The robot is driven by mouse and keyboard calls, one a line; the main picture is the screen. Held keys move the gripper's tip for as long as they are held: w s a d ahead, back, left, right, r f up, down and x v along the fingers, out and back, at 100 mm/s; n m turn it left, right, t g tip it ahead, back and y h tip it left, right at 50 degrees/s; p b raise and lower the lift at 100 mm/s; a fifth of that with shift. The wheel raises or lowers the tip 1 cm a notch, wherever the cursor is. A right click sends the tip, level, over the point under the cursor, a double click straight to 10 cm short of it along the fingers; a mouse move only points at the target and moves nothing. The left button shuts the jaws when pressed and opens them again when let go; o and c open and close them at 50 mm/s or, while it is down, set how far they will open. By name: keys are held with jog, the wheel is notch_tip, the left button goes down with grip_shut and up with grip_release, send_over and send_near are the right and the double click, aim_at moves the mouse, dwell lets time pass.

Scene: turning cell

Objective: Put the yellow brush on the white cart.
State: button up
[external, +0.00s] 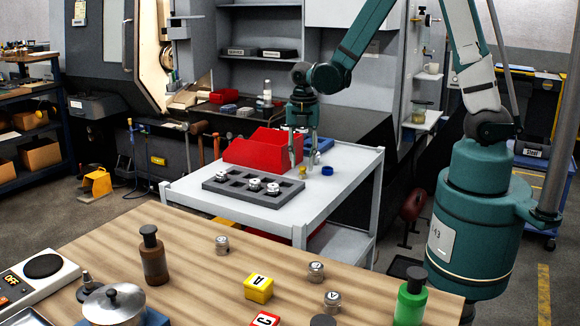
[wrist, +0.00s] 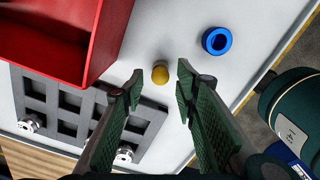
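The yellow brush (external: 303,173) appears as a small yellow piece on the top of the white cart (external: 344,180). In the wrist view the yellow brush (wrist: 160,73) shows from above as a short rounded shape with a darker tan top, apparently standing on the white surface (wrist: 164,25). My gripper (external: 302,160) is over the cart, close to the brush. In the wrist view my gripper (wrist: 160,90) is open, its fingers well apart, with the brush in line with the gap between the tips. I see no finger touching it.
A red bin (external: 258,148) and a grey slotted tray (external: 232,191) with several metal parts stand left of the brush. A blue ring (external: 327,170) lies to its right. A wooden table (external: 190,275) with bottles, a pot and blocks is in front.

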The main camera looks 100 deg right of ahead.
aim_at(302, 168)
notch_tip(302, 168, up, 9)
dwell(0.7)
jog(key=shift+r, duration=0.1)
dwell(0.5)
jog(key=shift+a, duration=0.15)
jog(key=w+a+r+m+t, duration=0.1)
jog(key=a+r+m, duration=0.1)
jog(key=a+r, duration=0.35)
jog(key=w+a+r+m+t+h, duration=0.1)
jog(key=w+a+r+m, duration=0.15)
jog(key=a, duration=0.65)
jog(key=w+a+r+m+t, duration=0.1)
jog(key=a+r+m, duration=0.1)
jog(key=a+r, duration=0.35)
jog(key=s+a+r+m+t, duration=0.2)
jog(key=s+a+m, duration=0.1)
jog(key=a, duration=0.7)
jog(key=s+a+r+m+t+y, duration=0.1)
jog(key=s+a+r+m+t, duration=0.1)
jog(key=a, duration=0.7)
jog(key=shift+s+a+m, duration=0.35)
jog(key=shift+s+m, duration=0.3)
jog(key=shift+m, duration=0.4)
jog(key=shift+r, duration=0.1)
dwell(1.1)
